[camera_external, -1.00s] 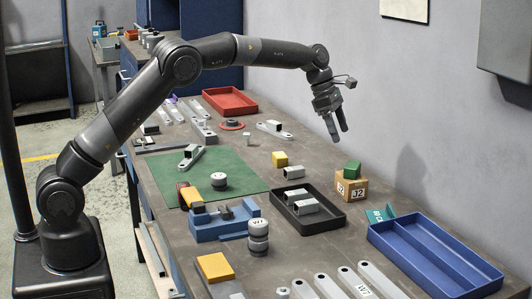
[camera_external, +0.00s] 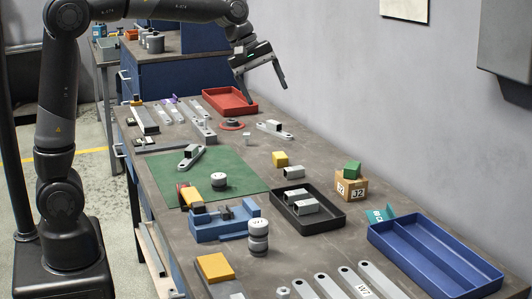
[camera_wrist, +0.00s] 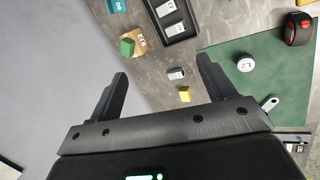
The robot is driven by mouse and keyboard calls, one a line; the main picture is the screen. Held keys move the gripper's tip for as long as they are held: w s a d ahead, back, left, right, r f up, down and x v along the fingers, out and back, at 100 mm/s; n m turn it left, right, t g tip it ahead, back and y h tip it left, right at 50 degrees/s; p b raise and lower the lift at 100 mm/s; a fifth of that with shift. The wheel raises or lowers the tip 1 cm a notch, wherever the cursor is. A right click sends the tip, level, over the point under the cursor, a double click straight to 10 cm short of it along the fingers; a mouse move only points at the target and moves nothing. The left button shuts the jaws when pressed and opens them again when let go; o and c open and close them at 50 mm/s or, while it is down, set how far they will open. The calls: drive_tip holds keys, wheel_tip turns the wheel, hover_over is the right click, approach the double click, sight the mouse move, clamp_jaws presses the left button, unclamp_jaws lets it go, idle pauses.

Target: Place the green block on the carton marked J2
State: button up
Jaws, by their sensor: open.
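The green block (camera_external: 352,169) rests on top of the small brown carton marked J2 (camera_external: 352,189), towards the right side of the bench. In the wrist view the green block (camera_wrist: 127,47) and the carton (camera_wrist: 139,40) show at the upper left, beyond my gripper's left finger. My gripper (camera_external: 264,97) is open and empty, high above the back of the bench near the red tray. Its two fingers also show wide apart in the wrist view (camera_wrist: 162,80).
A black tray (camera_external: 336,222) with grey metal pieces stands left of the carton, and a blue divided tray (camera_external: 490,276) stands at right front. A yellow block (camera_external: 280,159) lies behind. A green mat (camera_external: 240,184), a blue fixture (camera_external: 204,234) and a red tray (camera_external: 209,99) are also on the bench.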

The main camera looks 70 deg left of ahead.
drive_tip(key=s+d+f+m+y, duration=0.1)
drive_tip(key=s+f+m, duration=0.2)
drive_tip(key=s+m, duration=0.4)
drive_tip(key=s+d+f+m+t+y, duration=0.1)
drive_tip(key=s+f+m, duration=0.3)
drive_tip(key=s, duration=1.8)
drive_tip(key=m, duration=0.4)
drive_tip(key=shift+s+f+t, duration=0.2)
drive_tip(key=shift+s+t, duration=0.1)
drive_tip(key=shift+s, duration=0.05)
